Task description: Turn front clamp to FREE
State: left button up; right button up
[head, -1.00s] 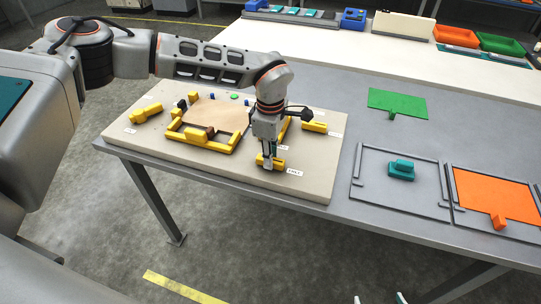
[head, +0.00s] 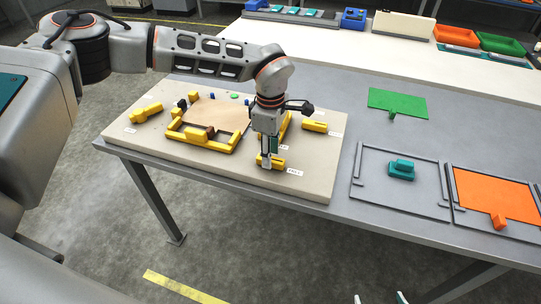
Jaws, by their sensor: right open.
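The front clamp (head: 278,163) is a small yellow bar near the front right edge of the beige board (head: 318,190). It lies roughly left to right, its right end close to a small white label (head: 295,171) that seems to read FREE. Another white label shows behind it, too small to read. My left gripper (head: 267,160) points down at the clamp, its fingertips at the bar and hiding its middle. I cannot tell whether the fingers are closed on it. My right gripper (head: 380,298) shows only as two separated pale fingertips at the bottom edge, open and away from the board.
The board also carries a yellow frame (head: 190,140) around a tan plate, a yellow clamp at left (head: 146,112) and one at right (head: 315,126). To the right lie a green plate (head: 398,103), a teal block (head: 401,169) and an orange plate (head: 492,195).

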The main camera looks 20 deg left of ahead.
pick_arm(q)
notch_tip(320, 180, up, 11)
jog(key=shift+f, duration=0.2)
dwell(0.4)
